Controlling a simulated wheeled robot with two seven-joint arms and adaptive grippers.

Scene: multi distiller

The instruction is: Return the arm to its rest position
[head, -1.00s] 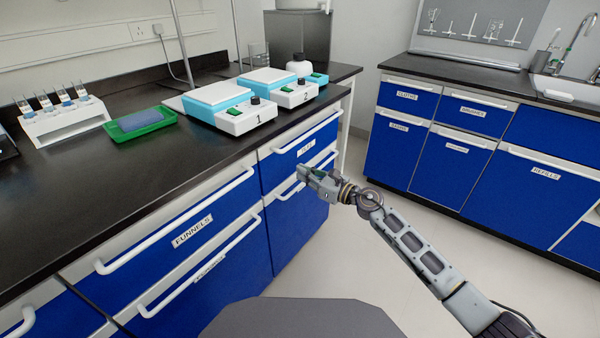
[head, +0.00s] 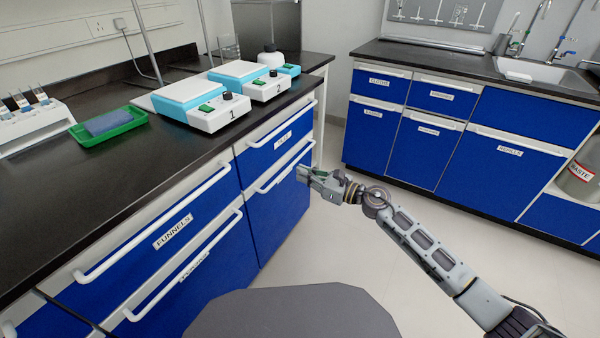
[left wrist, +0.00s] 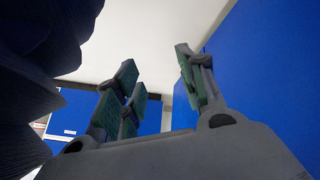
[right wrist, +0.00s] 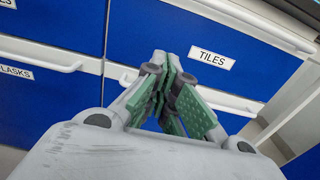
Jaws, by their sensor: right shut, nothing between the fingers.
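My right gripper (head: 304,174) is out in front of the blue drawers, near the right end of the counter. It is shut and empty; in the right wrist view its green-padded fingertips (right wrist: 168,66) meet. Behind them in that view is the drawer labelled TILES (right wrist: 270,72) with white bar handles. My right arm reaches in from the lower right of the head view. My left gripper shows only in the left wrist view (left wrist: 155,65), with its fingers apart and nothing between them. A blue panel (left wrist: 265,75) is close on its right there.
The black counter (head: 130,170) holds two hotplates (head: 215,112), a green tray (head: 108,130) and a white rack (head: 30,125). The FUNNELS drawer (head: 180,238) is shut. Blue cabinets (head: 470,160) and a waste bin (head: 580,180) stand at the right. Pale floor (head: 400,195) lies open between.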

